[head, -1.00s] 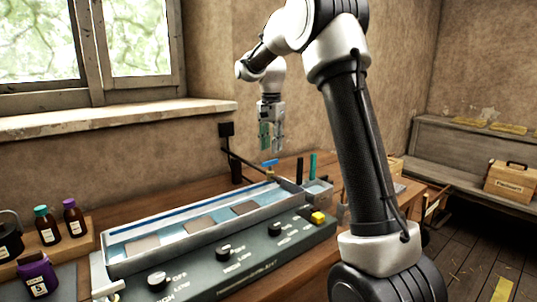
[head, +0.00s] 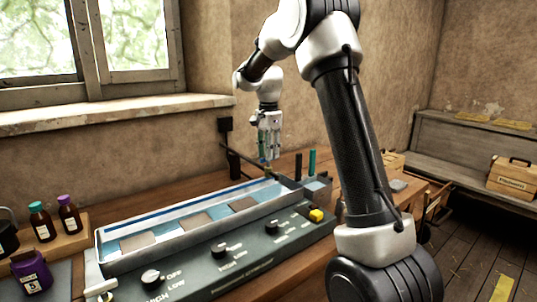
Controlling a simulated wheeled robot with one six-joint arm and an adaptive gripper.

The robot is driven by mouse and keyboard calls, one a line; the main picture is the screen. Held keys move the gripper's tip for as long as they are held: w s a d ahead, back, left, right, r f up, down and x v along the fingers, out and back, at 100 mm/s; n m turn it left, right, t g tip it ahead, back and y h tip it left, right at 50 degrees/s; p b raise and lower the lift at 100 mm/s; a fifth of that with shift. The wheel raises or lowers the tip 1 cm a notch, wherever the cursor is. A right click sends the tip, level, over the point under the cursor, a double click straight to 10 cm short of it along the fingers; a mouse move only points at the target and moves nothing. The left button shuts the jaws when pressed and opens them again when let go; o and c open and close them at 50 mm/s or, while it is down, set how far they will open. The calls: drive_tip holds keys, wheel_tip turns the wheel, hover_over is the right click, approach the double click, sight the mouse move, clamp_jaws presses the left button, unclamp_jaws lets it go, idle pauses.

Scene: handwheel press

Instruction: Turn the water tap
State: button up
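The water tap (head: 268,169) is at the back right end of the long sink-like tray on the bench. Only a small brass-coloured part shows below my fingers; its blue handle is mostly hidden by them. My gripper (head: 268,156) points straight down directly over the tap, with its fingertips at the height of the handle. The fingers have greenish pads. They are too small in view to tell whether they are open or closed around the handle, or whether they touch it.
A long metal tray (head: 105,262) with water and flat plates lies in front, above a dark control panel (head: 235,265) with knobs and a yellow button (head: 316,215). Bottles (head: 69,215) stand at left.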

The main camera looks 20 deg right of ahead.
drive_tip(key=shift+f, duration=0.55)
clamp_jaws()
drive_tip(key=shift+n, duration=0.3)
drive_tip(key=n, duration=0.4)
drive_tip(key=shift+n, duration=2.4)
unclamp_jaws()
